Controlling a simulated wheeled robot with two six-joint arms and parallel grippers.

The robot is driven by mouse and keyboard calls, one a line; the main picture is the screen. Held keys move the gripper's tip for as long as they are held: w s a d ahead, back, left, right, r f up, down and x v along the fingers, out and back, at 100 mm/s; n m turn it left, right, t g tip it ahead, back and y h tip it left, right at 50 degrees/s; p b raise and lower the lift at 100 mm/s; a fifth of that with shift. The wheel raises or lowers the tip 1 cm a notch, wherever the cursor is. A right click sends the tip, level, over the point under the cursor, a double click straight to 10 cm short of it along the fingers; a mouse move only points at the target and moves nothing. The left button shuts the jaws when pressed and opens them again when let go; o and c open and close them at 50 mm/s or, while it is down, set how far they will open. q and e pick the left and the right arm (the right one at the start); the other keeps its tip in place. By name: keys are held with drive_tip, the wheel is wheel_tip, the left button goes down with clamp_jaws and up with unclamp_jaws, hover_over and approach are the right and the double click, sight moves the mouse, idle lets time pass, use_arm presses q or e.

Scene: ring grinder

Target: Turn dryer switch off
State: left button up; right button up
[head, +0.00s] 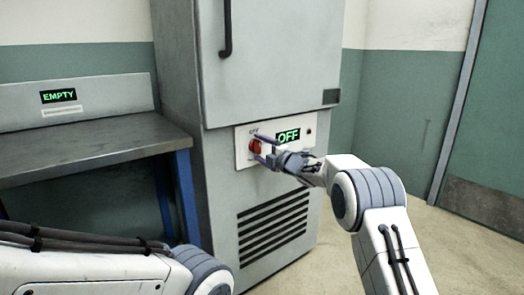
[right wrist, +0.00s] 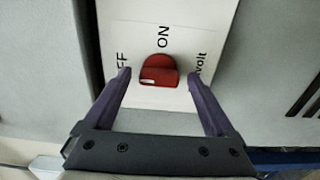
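The dryer (head: 275,70) is a tall grey cabinet with a white control panel (head: 242,158) on its front. A red rotary switch (head: 255,146) sits at the panel's left, and a display (head: 288,136) reads OFF in green. In the right wrist view, the red switch (right wrist: 158,70) has a pale mark at its lower left, and ON and partly hidden FF lettering show around it. My right gripper (head: 263,149) is at the panel. In its wrist view, the open fingers (right wrist: 160,76) are on either side of the switch, with gaps. My left gripper is out of view.
A metal bench (head: 90,148) with blue legs stands left of the dryer, with a sign reading EMPTY (head: 58,96). The dryer has a dark door handle (head: 226,28) above and vent slots (head: 272,225) below. Open floor (head: 430,245) lies at the right.

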drive_tip(key=v, duration=1)
drive_tip(key=shift+s+d+p, duration=0.15)
drive_tip(key=shift+s+p, duration=0.05)
drive_tip(key=shift+p, duration=0.25)
drive_tip(key=s+a+f+m+g+h, duration=0.2)
drive_tip(key=s+m, duration=0.2)
drive_tip(key=s, duration=0.3)
drive_tip(key=s+a+f+m+g+h, duration=0.2)
drive_tip(key=s+m+h, duration=0.15)
drive_tip(key=s, duration=0.35)
drive_tip(key=s+a+f+m+g+h, duration=0.2)
drive_tip(key=s+m, duration=0.3)
drive_tip(key=s, duration=0.2)
drive_tip(key=s+d+f+m+g+h, duration=0.1)
drive_tip(key=s+d+f+m+g, duration=0.15)
drive_tip(key=s, duration=0.75)
drive_tip(key=s+d+f+m+g, duration=0.1)
drive_tip(key=s+f+g, duration=0.15)
drive_tip(key=s, duration=0.75)
drive_tip(key=s+d+f+m+g+h, duration=0.15)
drive_tip(key=s+g, duration=0.25)
drive_tip(key=s, duration=0.7)
wheel_tip(320, 180, up, 37)
drive_tip(key=w+p, duration=0.1)
drive_tip(key=p, duration=3.6)
drive_tip(key=shift+a+m+p, duration=0.3)
drive_tip(key=shift+m+p, duration=0.05)
